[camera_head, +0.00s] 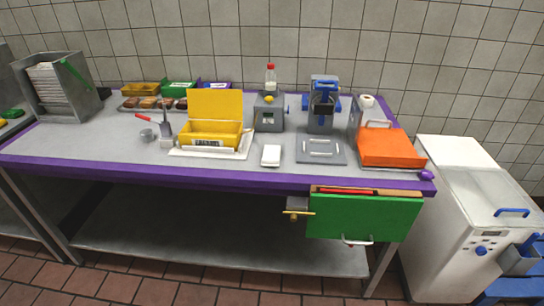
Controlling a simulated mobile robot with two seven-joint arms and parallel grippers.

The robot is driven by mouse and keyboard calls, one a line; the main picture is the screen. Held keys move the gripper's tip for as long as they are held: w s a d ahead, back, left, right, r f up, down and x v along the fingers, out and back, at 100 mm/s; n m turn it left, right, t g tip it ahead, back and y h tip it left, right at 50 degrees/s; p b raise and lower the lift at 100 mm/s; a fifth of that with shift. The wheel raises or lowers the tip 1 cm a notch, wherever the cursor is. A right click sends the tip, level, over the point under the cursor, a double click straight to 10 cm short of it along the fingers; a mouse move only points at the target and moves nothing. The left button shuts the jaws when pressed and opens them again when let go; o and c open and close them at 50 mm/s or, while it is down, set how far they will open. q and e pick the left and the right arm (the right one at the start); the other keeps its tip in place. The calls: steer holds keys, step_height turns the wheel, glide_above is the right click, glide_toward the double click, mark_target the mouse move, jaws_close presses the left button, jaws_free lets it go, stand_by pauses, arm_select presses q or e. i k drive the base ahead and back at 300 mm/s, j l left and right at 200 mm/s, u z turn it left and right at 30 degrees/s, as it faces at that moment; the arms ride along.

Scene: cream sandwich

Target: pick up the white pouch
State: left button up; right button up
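A small white item, which looks like the white pouch (270,155), lies flat near the front edge of the table. It sits between the yellow open-lidded box (211,133) on its left and a grey flat plate with a handle (320,150) on its right. It looks apart from both. Neither of my grippers is in view.
The grey table (80,143) has a purple front edge. A red-capped bottle (270,80), a blue-and-grey device (322,105) and an orange box (391,147) stand behind or right of it. A green drawer (362,217) hangs under the front edge.

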mark_target(271, 154)
steer(key=j+z, duration=0.1)
steer(key=z, duration=0.35)
steer(key=j+z, duration=0.1)
steer(key=z, duration=0.35)
steer(key=j+z, duration=0.15)
steer(key=z, duration=0.3)
steer(key=j+z, duration=0.3)
steer(key=j, duration=0.15)
steer(key=k+j+z, duration=0.1)
steer(key=j+z, duration=0.25)
steer(key=k+j+z, duration=0.1)
steer(key=j, duration=0.25)
steer(key=k+j+z, duration=0.1)
steer(key=j, duration=0.2)
steer(key=k+j+z, duration=0.1)
steer(key=j, duration=0.2)
steer(key=k+j, duration=0.15)
steer(key=j, duration=0.15)
steer(key=k+j, duration=0.15)
steer(key=j, duration=0.2)
steer(key=k+j, duration=0.15)
steer(key=j, duration=0.15)
